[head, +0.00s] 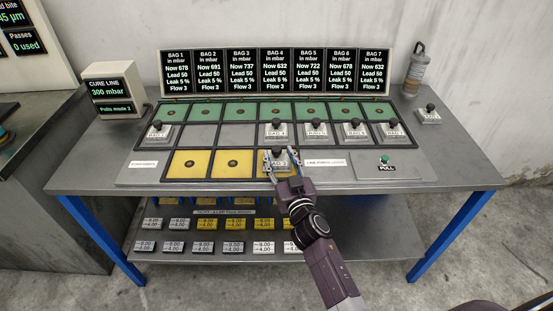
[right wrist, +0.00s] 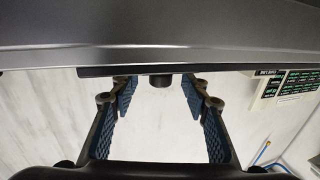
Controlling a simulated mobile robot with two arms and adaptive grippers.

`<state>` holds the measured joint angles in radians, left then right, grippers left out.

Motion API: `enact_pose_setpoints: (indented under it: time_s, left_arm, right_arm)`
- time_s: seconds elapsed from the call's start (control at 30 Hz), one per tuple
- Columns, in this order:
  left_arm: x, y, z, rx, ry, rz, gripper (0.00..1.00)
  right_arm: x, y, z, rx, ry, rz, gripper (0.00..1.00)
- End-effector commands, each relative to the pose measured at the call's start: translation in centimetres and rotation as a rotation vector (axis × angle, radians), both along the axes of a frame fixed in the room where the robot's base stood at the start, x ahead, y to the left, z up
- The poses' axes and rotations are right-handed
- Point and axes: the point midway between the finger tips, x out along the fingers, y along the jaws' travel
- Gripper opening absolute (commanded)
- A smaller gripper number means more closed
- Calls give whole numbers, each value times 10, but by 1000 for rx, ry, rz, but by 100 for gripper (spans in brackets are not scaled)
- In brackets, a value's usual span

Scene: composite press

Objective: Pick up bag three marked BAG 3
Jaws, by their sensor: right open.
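The block marked BAG 3 (head: 279,163) is light grey with a black knob. It sits in the third yellow cell of the front row in the head view. My right gripper (head: 282,154) is at this block, its two fingers open on either side of the knob. The gripper partly covers the block. In the right wrist view the open fingers of my right gripper (right wrist: 158,98) show with a dark knob-like shape (right wrist: 160,82) between their tips. I cannot tell whether the fingers touch it. My left gripper is not in view.
Other bag blocks, such as BAG 1 (head: 158,131) and BAG 4 (head: 275,130), stand in the grey row behind. Two yellow cells (head: 209,164) to the left are free of blocks. A green PULL button (head: 384,160) is at the right. A display panel (head: 275,72) stands behind.

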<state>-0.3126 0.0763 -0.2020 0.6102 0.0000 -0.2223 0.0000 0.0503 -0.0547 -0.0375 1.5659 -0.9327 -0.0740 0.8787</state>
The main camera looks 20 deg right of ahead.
Motion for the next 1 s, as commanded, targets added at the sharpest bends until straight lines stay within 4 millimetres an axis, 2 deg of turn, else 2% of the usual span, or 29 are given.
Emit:
enact_pose_setpoints:
  time_s: [0.1, 0.2, 0.33, 0.47, 0.87, 1.0]
  left_arm:
    - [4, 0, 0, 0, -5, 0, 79]
    - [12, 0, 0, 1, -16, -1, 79]
    - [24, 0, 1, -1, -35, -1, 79]
    - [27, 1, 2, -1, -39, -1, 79]
    - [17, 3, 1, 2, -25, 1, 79]
    - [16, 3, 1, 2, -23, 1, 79]
  right_arm:
    - [17, 1, 0, 0, -1, 0, 43]
    - [25, 1, 0, 1, 0, 1, 43]
    - [28, 1, 0, 1, 0, 1, 43]
    - [27, 1, 0, 1, 0, 1, 43]
    - [27, 1, 0, 1, 0, 1, 1]
    - [27, 1, 1, 1, -2, 2, 0]
